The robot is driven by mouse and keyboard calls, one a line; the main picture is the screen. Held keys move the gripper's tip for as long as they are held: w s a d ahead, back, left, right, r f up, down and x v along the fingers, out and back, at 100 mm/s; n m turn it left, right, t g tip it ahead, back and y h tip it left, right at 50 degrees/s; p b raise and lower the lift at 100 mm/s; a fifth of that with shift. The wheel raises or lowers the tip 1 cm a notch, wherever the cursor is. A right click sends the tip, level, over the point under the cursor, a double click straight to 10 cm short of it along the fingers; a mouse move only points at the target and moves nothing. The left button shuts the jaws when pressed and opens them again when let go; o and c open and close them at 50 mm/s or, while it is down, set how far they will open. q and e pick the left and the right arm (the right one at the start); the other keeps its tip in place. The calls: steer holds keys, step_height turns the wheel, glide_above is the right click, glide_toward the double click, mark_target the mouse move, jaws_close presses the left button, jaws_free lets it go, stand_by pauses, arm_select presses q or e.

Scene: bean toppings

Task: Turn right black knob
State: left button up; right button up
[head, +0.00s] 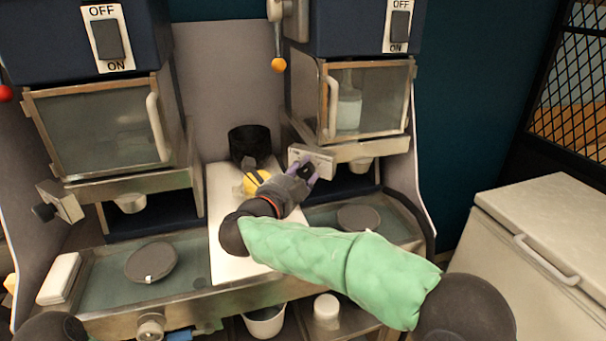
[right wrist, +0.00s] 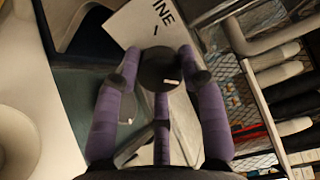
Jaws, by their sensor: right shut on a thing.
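The right black knob (right wrist: 160,68) sits on a pale labelled plate (head: 312,160) at the front of the right machine. My right gripper (head: 308,175) reaches up to this plate from below. In the right wrist view its purple fingers (right wrist: 160,85) are closed around the knob, with a finger on each side and one below. Part of the knob is hidden behind the fingers in the head view. The small pale mark on the knob shows in the wrist view. My left gripper is not in view.
A left black knob (head: 44,212) is on the left machine. A black canister (head: 250,143) and a yellow item (head: 255,181) stand on the middle panel. Dark round discs lie on the left tray (head: 200,262) and right tray. A white chest (head: 540,262) stands at right.

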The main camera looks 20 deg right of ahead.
steer(key=shift+a+f, duration=0.2)
steer(key=shift+f, duration=0.05)
steer(key=o, duration=1.2)
steer(key=shift+w, duration=0.15)
steer(key=shift+c, duration=0.2)
steer(key=shift+r, duration=0.1)
steer(key=shift+r, duration=0.1)
steer(key=v, duration=1.2)
